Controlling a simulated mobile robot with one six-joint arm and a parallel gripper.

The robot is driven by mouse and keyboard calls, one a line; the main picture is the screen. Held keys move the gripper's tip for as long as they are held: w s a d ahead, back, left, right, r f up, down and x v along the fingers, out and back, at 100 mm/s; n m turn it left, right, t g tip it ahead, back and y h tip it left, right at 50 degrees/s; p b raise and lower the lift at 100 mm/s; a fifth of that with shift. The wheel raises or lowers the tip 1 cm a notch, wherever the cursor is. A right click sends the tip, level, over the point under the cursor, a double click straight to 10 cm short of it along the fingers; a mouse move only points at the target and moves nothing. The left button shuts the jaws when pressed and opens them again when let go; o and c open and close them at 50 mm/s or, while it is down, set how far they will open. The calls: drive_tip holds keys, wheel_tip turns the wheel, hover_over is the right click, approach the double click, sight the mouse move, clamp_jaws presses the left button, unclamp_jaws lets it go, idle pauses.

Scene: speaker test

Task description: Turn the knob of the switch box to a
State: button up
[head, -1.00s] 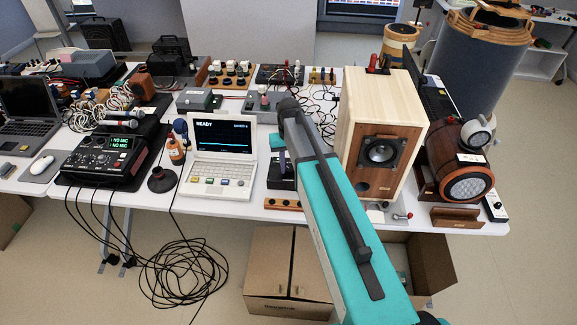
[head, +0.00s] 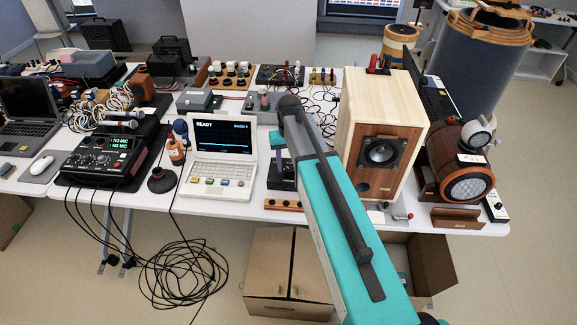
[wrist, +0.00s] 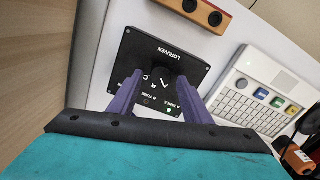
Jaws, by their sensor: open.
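The switch box (wrist: 148,62) is a black box with white lettering, seen upside down in the wrist view, with marks that look like A, B and C. Its dark knob (wrist: 164,84) has a white line and sits between my fingertips; I cannot tell clearly which letter it points at. A small green light glows near the A label. My gripper (wrist: 161,82) has purple fingers, open on either side of the knob; contact is not clear. In the head view the switch box (head: 281,181) stands on the table, partly hidden by my gripper (head: 279,152).
A white laptop-like device (head: 222,160) reading READY stands left of the box. A wooden speaker (head: 352,105) stands to the right. A wooden strip with dark holes (head: 283,204) lies in front. A black recorder (head: 103,152) and an orange bottle (head: 176,151) are further left.

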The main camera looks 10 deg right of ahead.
sight(289, 168)
wheel_tip(289, 168, up, 13)
drive_tip(key=b, duration=0.2)
drive_tip(key=shift+f+b, duration=0.15)
drive_tip(key=shift+b, duration=0.25)
idle(0.3)
idle(0.4)
